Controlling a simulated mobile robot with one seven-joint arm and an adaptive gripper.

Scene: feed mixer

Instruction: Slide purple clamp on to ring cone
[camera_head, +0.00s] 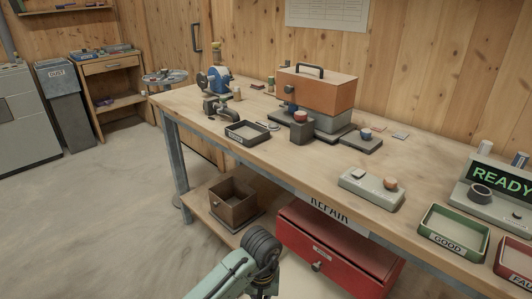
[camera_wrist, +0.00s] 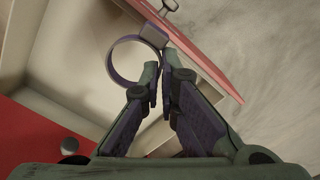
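In the wrist view, the purple clamp (camera_wrist: 112,70) is an open ring with a small block on its upper right side. My gripper (camera_wrist: 159,72) is nearly closed, with the clamp's band near the block between its fingertips. The ring stands out to the left of the fingers, above a pale, open drawer-like space. In the head view, my arm's end shows at the bottom edge in front of the red cabinet (camera_head: 340,245); the fingers and clamp cannot be made out there. I cannot pick out the ring cone with certainty in either view.
The workbench (camera_head: 300,165) carries a blue machine (camera_head: 219,78), an orange-topped box (camera_head: 318,92), a green GOOD tray (camera_head: 455,236) and a READY display (camera_head: 500,181). A brown open box (camera_head: 233,203) sits on the lower shelf. The floor at left is clear.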

